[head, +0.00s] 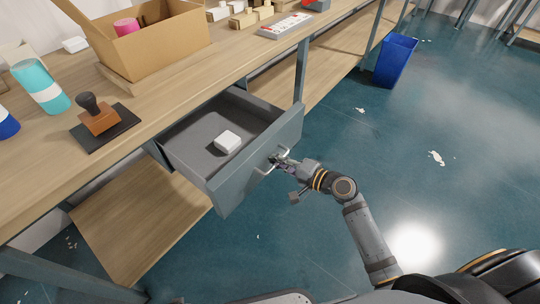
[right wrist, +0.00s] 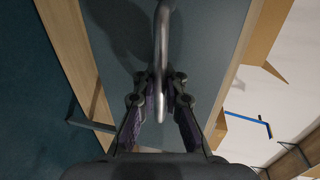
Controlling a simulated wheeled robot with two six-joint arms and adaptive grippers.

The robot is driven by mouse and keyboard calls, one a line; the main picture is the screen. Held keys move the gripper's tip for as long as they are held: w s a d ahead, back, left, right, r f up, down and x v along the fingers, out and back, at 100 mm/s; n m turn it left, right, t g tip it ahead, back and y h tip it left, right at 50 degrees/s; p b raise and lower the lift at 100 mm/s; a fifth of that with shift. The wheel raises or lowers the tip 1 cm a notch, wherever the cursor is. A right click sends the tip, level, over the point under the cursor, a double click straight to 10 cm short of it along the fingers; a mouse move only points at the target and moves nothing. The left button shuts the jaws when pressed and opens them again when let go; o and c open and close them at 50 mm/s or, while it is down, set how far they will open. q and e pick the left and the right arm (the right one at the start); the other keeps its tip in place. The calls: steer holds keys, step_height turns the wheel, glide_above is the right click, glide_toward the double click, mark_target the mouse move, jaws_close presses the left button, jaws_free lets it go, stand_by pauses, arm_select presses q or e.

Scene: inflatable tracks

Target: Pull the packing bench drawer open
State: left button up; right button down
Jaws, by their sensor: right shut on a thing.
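The grey packing bench drawer (head: 228,180) stands well out from under the wooden bench top, and its inside shows. A small white box (head: 228,142) lies in it. My right gripper (head: 279,160) is at the drawer's front, shut on the metal handle (head: 266,165). In the right wrist view the handle (right wrist: 161,60) runs between the two fingers of the gripper (right wrist: 160,95), in front of the grey drawer face (right wrist: 205,50). My left gripper is not in view.
A blue bin (head: 395,60) stands on the floor at the upper right. The floor right of the drawer is mostly clear.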

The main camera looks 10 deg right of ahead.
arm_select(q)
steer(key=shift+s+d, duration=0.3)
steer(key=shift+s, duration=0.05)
arm_select(e)
steer(key=shift+v, duration=1)
steer(key=shift+f, duration=0.1)
steer(key=c, duration=1.4)
jaws_free()
steer(key=shift+c, duration=0.2)
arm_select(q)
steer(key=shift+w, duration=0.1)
arm_select(e)
steer(key=v, duration=0.7)
steer(key=shift+s+d, duration=0.15)
steer(key=shift+d, duration=0.05)
steer(key=shift+f, duration=0.1)
